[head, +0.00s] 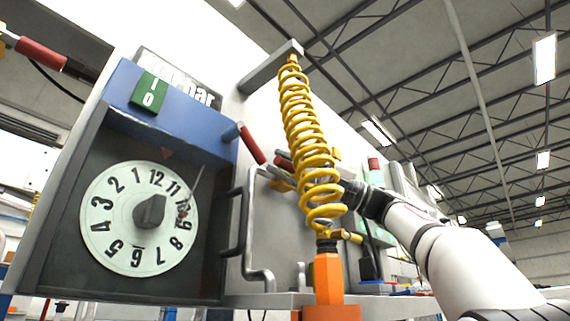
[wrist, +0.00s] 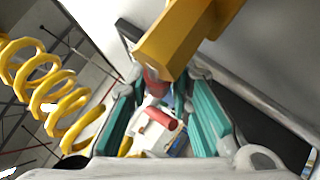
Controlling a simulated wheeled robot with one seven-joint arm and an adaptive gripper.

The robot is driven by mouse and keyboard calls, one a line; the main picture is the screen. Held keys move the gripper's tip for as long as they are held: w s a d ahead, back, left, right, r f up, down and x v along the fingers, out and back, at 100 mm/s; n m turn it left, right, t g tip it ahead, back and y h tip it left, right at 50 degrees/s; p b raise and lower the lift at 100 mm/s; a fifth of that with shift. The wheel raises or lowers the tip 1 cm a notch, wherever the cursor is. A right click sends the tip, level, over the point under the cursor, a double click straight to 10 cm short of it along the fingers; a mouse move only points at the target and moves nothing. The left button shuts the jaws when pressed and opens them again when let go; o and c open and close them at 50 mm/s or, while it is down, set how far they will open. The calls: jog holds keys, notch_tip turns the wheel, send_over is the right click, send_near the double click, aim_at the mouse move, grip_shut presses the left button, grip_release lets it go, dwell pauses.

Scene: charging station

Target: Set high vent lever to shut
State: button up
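A lever with a red grip (head: 252,143) sticks out at a slant beside the blue top of the dial cabinet in the head view. I cannot tell for sure whether it is the high vent lever, and no label for it is legible. My gripper (head: 283,164) is close to its right, partly hidden behind the yellow coil. In the wrist view my gripper (wrist: 167,78) has its teal-padded fingers apart. A yellow bar (wrist: 185,40) reaches in from above, and a red cylinder (wrist: 160,120) shows between the fingers. Contact with either cannot be made out.
A yellow coiled hose (head: 305,130) hangs in front of my gripper, above an orange fitting (head: 328,278). A numbered dial (head: 138,217) and green switch (head: 149,92) are at left. Another red handle (head: 42,54) is at upper left. A grey pipe (head: 250,235) runs beside the cabinet.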

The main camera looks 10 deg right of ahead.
jog(key=shift+o, duration=1.2)
jog(key=shift+d, duration=0.1)
jog(key=v, duration=1.1)
jog(key=shift+d+f, duration=0.25)
jog(key=shift+d, duration=0.05)
